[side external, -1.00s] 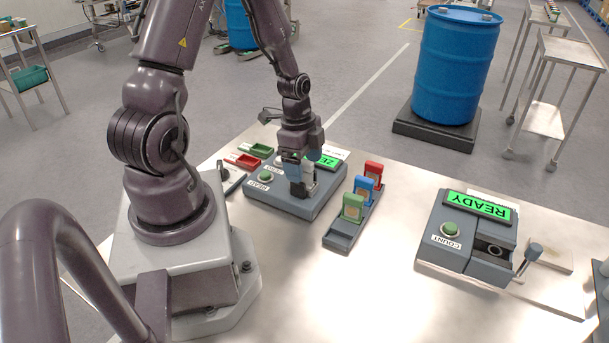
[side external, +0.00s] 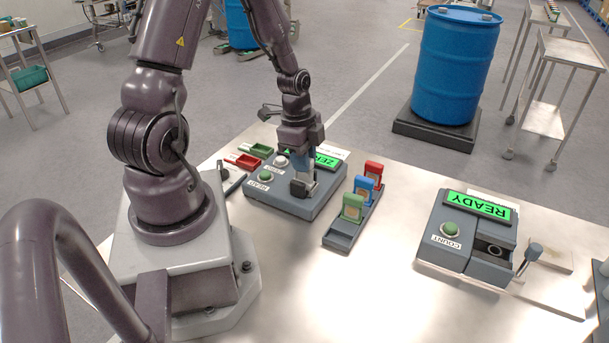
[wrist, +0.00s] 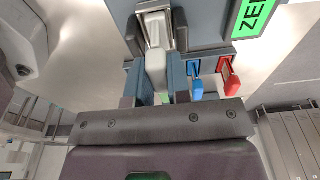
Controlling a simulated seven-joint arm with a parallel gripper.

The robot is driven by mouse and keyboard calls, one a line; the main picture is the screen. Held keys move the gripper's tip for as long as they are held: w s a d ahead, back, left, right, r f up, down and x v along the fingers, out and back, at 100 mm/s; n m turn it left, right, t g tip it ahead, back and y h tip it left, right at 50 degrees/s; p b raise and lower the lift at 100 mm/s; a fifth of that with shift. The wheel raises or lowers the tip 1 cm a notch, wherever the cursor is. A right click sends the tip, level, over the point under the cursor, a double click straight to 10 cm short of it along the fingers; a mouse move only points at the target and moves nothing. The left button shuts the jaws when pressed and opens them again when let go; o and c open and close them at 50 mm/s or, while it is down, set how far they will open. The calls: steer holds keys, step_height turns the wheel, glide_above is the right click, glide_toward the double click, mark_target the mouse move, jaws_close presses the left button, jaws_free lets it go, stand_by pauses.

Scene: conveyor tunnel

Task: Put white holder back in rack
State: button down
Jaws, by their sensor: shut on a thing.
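The white holder (wrist: 155,66) is between the two blue-grey fingers of my gripper (wrist: 159,82) in the wrist view. My gripper is shut on it. Its far end reaches a metal-edged slot of the grey reader box. In the side view my gripper (side external: 302,168) points down at the front right of this reader box (side external: 283,203), and the holder is mostly hidden by the fingers. The rack (side external: 340,238) stands just right of the reader. It holds a green holder (side external: 352,208), a blue holder (side external: 364,188) and a red holder (side external: 373,171). Its near end is empty.
A second grey box (side external: 465,240) with a green READY display and a lever stands at the right. Red (side external: 243,160) and green (side external: 257,149) trays lie behind the reader. The table between rack and second box is clear.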

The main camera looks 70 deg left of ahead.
steer(key=shift+r, duration=1.1)
steer(key=shift+r, duration=1.8)
steer(key=w+d+f+m, duration=0.1)
steer(key=w+d+m, duration=0.15)
steer(key=d, duration=1.15)
step_height(320, 180, down, 6)
steer(key=n, duration=0.2)
steer(key=shift+w+f, duration=0.2)
steer(key=shift+w, duration=0.25)
steer(key=shift+f+n, duration=0.25)
steer(key=shift+f, duration=1.15)
